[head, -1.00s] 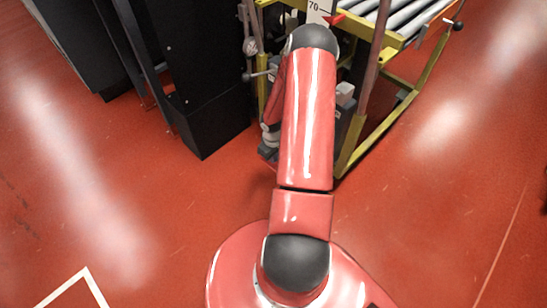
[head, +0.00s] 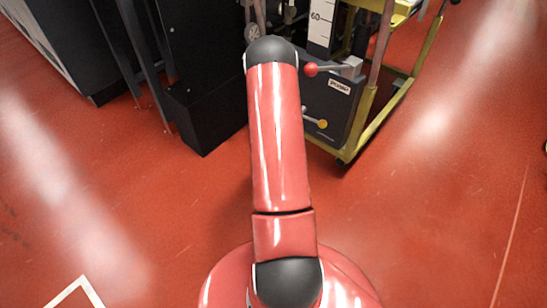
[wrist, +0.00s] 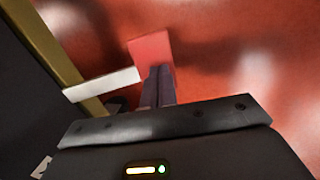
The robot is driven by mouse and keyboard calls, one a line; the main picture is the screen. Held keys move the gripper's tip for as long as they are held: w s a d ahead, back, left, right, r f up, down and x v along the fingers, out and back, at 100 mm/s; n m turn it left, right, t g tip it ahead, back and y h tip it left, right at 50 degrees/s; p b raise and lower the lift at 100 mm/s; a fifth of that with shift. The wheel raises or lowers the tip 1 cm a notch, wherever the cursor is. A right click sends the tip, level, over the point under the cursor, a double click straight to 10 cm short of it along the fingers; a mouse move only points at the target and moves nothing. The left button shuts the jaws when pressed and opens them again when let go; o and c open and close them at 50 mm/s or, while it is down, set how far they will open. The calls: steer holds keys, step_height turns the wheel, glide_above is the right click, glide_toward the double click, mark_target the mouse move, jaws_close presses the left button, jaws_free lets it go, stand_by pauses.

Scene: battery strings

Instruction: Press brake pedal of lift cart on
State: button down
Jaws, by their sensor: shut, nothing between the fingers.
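In the wrist view a flat red plate (wrist: 152,49), apparently the pedal, is just beyond my gripper (wrist: 160,70). The fingers are shut and empty, and their tips overlap the plate's lower edge in the picture. I cannot tell whether they touch it. The arm hides my gripper in the head view.
A pale bar (wrist: 101,85) lies left of the fingers, beside a yellow post (wrist: 52,50). Tall black cabinets (head: 203,70) stand close left of the cart. Red floor (head: 420,220) is open in front and to the right.

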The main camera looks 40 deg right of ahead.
steer(key=shift+d+f, duration=0.1)
steer(key=shift+f, duration=0.55)
steer(key=shift+f+b, duration=0.1)
steer(key=shift+b, duration=0.2)
steer(key=shift+r, duration=0.25)
steer(key=a+p+v, duration=0.2)
steer(key=p+v, duration=0.2)
steer(key=v, duration=0.9)
steer(key=shift+a, duration=0.5)
steer(key=shift+s, duration=0.15)
